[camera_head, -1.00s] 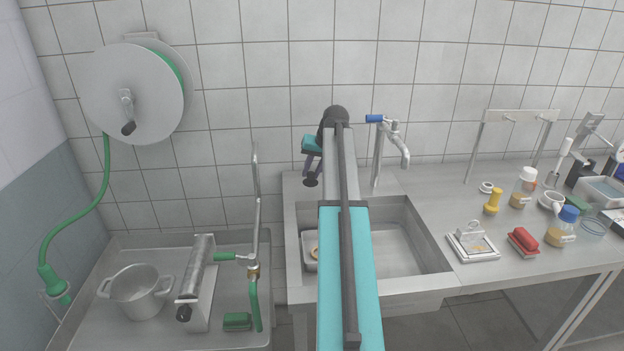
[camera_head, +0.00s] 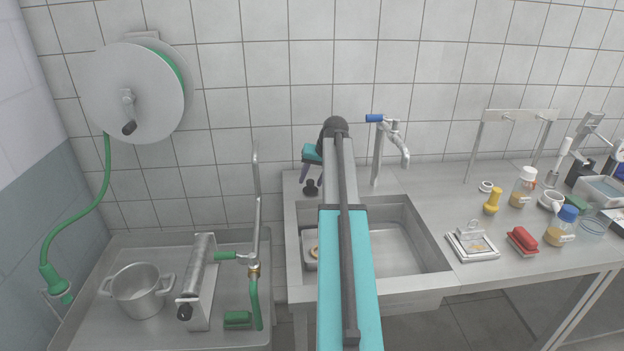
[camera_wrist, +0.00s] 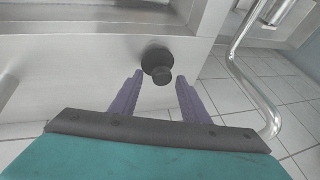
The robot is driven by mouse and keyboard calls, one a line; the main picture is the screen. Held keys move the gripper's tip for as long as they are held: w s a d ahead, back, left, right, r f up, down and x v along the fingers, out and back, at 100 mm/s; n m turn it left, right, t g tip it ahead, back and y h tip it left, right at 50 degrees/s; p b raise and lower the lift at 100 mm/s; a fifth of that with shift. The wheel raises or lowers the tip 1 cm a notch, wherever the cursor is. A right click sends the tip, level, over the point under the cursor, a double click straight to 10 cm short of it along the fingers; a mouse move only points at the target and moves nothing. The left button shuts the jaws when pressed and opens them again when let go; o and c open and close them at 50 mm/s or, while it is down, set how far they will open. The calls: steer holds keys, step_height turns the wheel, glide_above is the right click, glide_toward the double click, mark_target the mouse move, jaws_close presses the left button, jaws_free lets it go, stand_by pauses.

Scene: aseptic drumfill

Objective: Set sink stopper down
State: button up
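The black sink stopper (camera_head: 311,189) stands upright on the steel ledge behind the sink's back left corner. In the wrist view the stopper (camera_wrist: 155,58) rests with its wide disc on the steel and its knob pointing toward my gripper. My gripper (camera_wrist: 159,79) is open, with a purple finger on each side and clear gaps to the knob, which lies around the level of the fingertips. In the head view my gripper (camera_head: 306,172) is just above and beside the stopper, partly hidden by my arm. The sink basin (camera_head: 408,238) is right in front of the ledge.
A faucet with a blue handle (camera_head: 374,118) stands right of my arm. A tray (camera_head: 309,252) lies in the basin, partly covered by my arm. A curved steel pipe (camera_head: 256,185) rises on the left. Bottles and a red brush (camera_head: 522,240) occupy the right counter.

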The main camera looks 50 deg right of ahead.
steer(key=shift+r, duration=0.15)
steer(key=b+v, duration=0.1)
steer(key=v, duration=1.1)
stand_by(0.8)
